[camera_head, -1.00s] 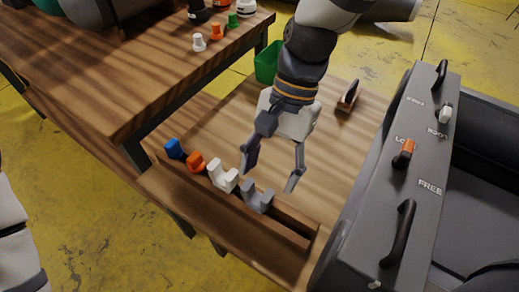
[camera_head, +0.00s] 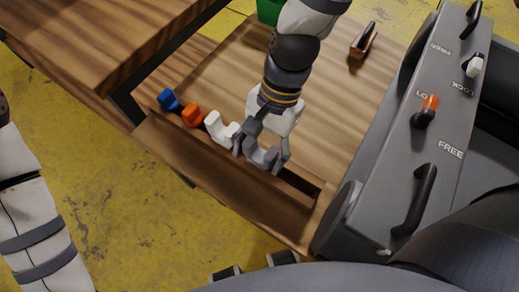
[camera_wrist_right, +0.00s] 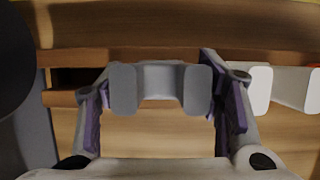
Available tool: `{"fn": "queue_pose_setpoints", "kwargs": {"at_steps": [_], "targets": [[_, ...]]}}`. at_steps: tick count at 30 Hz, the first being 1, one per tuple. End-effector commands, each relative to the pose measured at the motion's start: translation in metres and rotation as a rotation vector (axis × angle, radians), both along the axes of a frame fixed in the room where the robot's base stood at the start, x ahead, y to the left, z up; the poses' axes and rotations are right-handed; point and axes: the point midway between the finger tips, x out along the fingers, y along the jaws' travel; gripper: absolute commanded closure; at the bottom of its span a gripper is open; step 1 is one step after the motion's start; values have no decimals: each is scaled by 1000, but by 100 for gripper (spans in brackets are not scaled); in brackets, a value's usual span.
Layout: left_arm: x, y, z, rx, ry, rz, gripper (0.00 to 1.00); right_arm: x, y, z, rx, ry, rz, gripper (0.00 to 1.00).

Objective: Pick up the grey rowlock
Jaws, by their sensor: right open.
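The grey rowlock (camera_head: 262,157) is a U-shaped piece at the right end of a row on the wooden rack (camera_head: 221,178). My right gripper (camera_head: 263,150) is open, with a finger on either side of the rowlock. In the right wrist view the grey rowlock (camera_wrist_right: 160,83) shows two upright prongs between the purple-padded fingers of the right gripper (camera_wrist_right: 160,100). The left finger is a little apart from it; the right finger is very close, and whether it touches cannot be told. My left arm shows at the left edge, but its gripper does not.
A white rowlock (camera_head: 220,130) stands close left of the grey one, with an orange one (camera_head: 192,116) and a blue one (camera_head: 168,100) beyond. A grey console (camera_head: 425,150) with levers and handles stands on the right. The bench top behind the rack is mostly clear.

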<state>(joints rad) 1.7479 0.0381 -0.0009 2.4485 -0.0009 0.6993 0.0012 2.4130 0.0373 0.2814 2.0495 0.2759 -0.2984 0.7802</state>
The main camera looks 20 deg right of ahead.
Motion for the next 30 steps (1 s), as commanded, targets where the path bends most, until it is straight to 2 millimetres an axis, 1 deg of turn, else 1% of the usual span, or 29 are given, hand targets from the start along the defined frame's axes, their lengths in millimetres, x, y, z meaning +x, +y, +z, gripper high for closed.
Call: {"fn": "queue_pose_setpoints", "kwargs": {"at_steps": [3, 4, 5, 6, 8, 9, 15, 17, 20, 24, 27, 30], "targets": [[1, 0, 1, 0, -2, 0, 25, 1, 0, 2, 0, -3, 0, 40], [1, 0, 1, 0, -3, 0, 25, 1, 0, 2, 0, -3, 0, 42], [1, 0, 1, 0, -3, 0, 25, 1, 0, 2, 0, -3, 0, 49], [1, 0, 1, 0, -3, 0, 25, 1, 0, 2, 0, -3, 0, 58], [1, 0, 1, 0, -3, 0, 25, 1, 0, 2, 0, -3, 0, 72], [1, 0, 1, 0, -3, 0, 25, 1, 0, 2, 0, -3, 0, 75], [1, 0, 1, 0, -3, 0, 25, 1, 0, 2, 0, -3, 0, 76], [2, 0, 2, 0, -6, -1, 25, 1, 0, 6, 0, -5, 1, 76], [7, 0, 7, 0, -24, 0, 25, 2, 0, 26, 0, -11, 1, 76], [17, 0, 17, -1, -59, 1, 25, 3, 0, 66, 0, -18, 1, 76], [22, 0, 22, -1, -77, 1, 25, 2, 0, 87, -1, -15, 2, 76], [26, 0, 26, 0, -91, 1, 25, 2, 0, 101, -1, -12, 1, 76]]}}
